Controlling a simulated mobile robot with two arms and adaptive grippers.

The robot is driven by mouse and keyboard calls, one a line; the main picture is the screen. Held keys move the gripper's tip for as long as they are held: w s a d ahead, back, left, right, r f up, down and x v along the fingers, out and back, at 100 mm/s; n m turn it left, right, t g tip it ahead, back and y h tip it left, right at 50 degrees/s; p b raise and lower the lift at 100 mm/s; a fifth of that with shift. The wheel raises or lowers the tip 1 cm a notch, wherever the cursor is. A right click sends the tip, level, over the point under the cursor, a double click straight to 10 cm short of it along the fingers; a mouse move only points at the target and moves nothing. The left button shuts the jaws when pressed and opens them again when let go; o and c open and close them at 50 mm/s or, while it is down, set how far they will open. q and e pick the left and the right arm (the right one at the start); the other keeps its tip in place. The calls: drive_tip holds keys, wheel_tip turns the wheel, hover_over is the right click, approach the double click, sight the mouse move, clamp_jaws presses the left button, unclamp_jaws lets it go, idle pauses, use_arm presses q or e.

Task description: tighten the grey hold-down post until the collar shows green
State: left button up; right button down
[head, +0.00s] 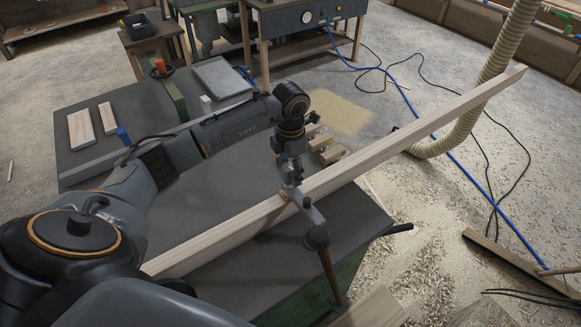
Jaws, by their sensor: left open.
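A long pale board (430,122) runs from lower left to upper right over the dark bench top (345,215). A grey hold-down (316,237) stands at the board's near side, by the bench's front right corner. Its rounded grey head sits on a brownish upright bar, and its arm reaches to the board. I cannot make out a collar or any green on it. My left gripper (291,174) points down over the board, open, close to the end of the hold-down's arm. Whether it touches is too small to tell. My right gripper is not in view.
Small wood blocks (333,154) lie beyond the board. A ribbed hose (490,85) hangs at right. Blue and black cables and shavings cover the floor there.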

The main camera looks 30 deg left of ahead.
use_arm(q)
drive_tip(key=shift+c, duration=0.6)
drive_tip(key=c, duration=1)
drive_tip(key=shift+b, duration=0.45)
drive_tip(key=shift+f+m+b, duration=0.15)
drive_tip(key=shift+m+b, duration=0.5)
drive_tip(key=shift+m, duration=0.05)
drive_tip(key=m+b, duration=0.4)
drive_tip(key=shift+d+b, duration=0.1)
drive_tip(key=shift+b, duration=0.2)
drive_tip(key=m+b, duration=0.3)
drive_tip(key=m, duration=0.1)
drive_tip(key=shift+s+m, duration=0.1)
drive_tip(key=shift+m, duration=0.2)
drive_tip(key=shift+m+b, duration=1)
drive_tip(key=shift+m, duration=0.2)
drive_tip(key=shift+s+r+m, duration=0.1)
drive_tip(key=shift+r+m, duration=0.1)
drive_tip(key=shift+m, duration=0.1)
